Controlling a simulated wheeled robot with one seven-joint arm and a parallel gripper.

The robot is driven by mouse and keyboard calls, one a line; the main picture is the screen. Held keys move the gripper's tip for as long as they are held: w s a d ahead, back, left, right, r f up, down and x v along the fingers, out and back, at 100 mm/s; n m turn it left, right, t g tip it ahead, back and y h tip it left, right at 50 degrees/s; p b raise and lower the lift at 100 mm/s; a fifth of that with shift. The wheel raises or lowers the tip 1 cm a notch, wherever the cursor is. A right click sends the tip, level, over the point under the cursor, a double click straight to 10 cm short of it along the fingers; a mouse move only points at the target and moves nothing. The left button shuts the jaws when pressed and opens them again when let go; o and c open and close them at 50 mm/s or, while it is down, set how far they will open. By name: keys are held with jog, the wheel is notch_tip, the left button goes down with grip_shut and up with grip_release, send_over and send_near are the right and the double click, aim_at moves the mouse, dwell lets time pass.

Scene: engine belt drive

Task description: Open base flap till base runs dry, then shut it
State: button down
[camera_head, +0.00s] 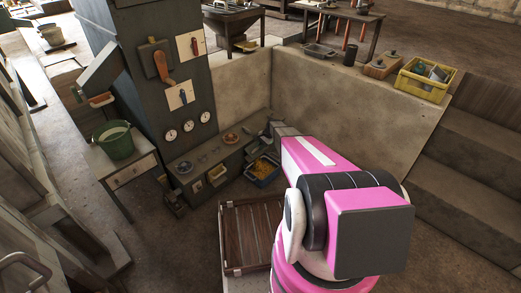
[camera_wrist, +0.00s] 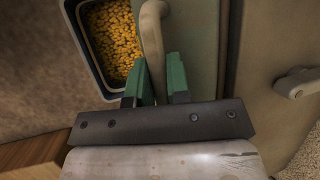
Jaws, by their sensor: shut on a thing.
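My gripper (camera_wrist: 160,78) shows in the wrist view, its two green fingers closed around a pale curved handle (camera_wrist: 152,28). The handle looks like that of the base flap; the flap plate itself is not clearly seen, so I cannot tell how far it is open. Just left of the handle, a bin (camera_wrist: 78,38) holds yellow grain (camera_wrist: 114,35). In the head view the blue bin (camera_head: 262,181) stands on the floor at the foot of the low grey base (camera_head: 222,155). My pink arm hides the gripper there.
A tall grey cabinet (camera_head: 150,100) with levers and gauges rises at the left of the base. A slatted wooden pallet (camera_head: 250,235) lies in front. A green bucket (camera_head: 116,140) stands on a side table. Concrete walls (camera_head: 320,95) close in behind my arm.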

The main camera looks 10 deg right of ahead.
jog(key=shift+w+a+r+g+h, duration=0.1)
jog(key=shift+w+r+g+h, duration=0.1)
jog(key=shift+r+g+h, duration=0.7)
jog(key=shift+f+m, duration=0.1)
jog(key=shift+m, duration=0.2)
jog(key=c, duration=1.1)
grip_release()
jog(key=v, duration=1)
jog(key=shift+w+d+r, duration=0.2)
jog(key=shift+w+r, duration=0.05)
jog(key=shift+r, duration=0.05)
